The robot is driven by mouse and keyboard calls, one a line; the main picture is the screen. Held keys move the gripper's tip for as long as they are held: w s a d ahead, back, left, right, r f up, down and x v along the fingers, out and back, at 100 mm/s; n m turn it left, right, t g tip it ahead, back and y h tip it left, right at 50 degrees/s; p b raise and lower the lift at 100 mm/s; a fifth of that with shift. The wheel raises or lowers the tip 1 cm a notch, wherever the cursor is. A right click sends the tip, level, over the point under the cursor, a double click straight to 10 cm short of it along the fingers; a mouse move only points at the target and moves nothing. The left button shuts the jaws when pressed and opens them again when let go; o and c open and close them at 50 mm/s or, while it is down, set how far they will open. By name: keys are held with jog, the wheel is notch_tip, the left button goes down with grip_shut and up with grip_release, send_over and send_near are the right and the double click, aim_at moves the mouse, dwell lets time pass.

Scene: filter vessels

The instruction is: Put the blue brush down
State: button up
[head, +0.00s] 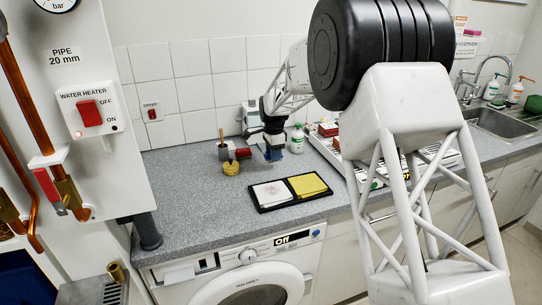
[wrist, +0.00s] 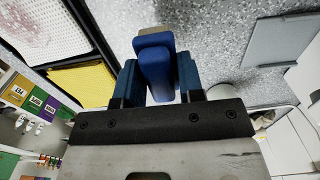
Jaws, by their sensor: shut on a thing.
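My gripper (head: 270,138) is over the grey counter, behind the black tray, pointing down. In the wrist view my gripper (wrist: 157,85) is shut on the blue brush (wrist: 156,62), which sits between its two dark blue fingers. The brush has a blue body and a grey-beige end. In the head view the blue brush (head: 274,154) shows as a small blue patch under the gripper, close to the counter top. I cannot tell whether it touches the counter. Part of the brush is hidden by the fingers.
A black tray (head: 262,209) holds a white pad and a yellow pad (head: 307,185). To the left of my gripper stand a yellow round item (head: 231,168), a grey cup with a stick, and a red block (head: 243,153). A white bottle (head: 297,138) stands right. The counter's left front is clear.

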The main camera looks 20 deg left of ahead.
jog(key=shift+w+a+f, duration=0.1)
jog(key=shift+w+a, duration=0.65)
jog(key=shift+w, duration=0.3)
jog(key=shift+w+a+f, duration=0.1)
jog(key=shift+w+a, duration=0.6)
jog(key=shift+w, duration=0.3)
jog(key=shift+f, duration=1.75)
jog(key=shift+f, duration=0.1)
jog(key=o, duration=1)
jog(key=shift+c, duration=0.2)
notch_tip(320, 180, up, 12)
